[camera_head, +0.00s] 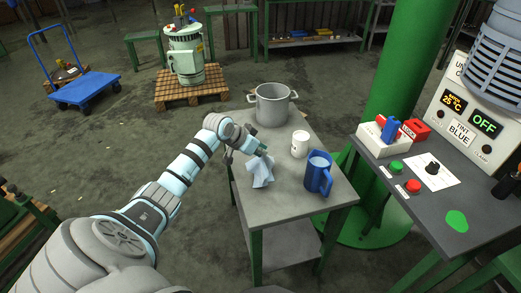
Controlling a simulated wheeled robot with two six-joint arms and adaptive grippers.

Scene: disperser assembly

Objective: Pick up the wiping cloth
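The wiping cloth (261,174) is a pale blue-white crumpled piece on the grey table (285,209), near its left edge. Its upper end stands peaked beside my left gripper (262,152). The gripper comes in from the left and its fingertips are right at the top of the cloth. They are small and partly hidden, so I cannot tell whether they are open or shut, or whether they touch the cloth. My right gripper is not clearly in view.
A blue jug (318,174), a white mug (300,144) and a metal pot (272,105) stand on the same table. A green pillar (398,85) and a control bench (455,205) are at the right. The table's front part is clear.

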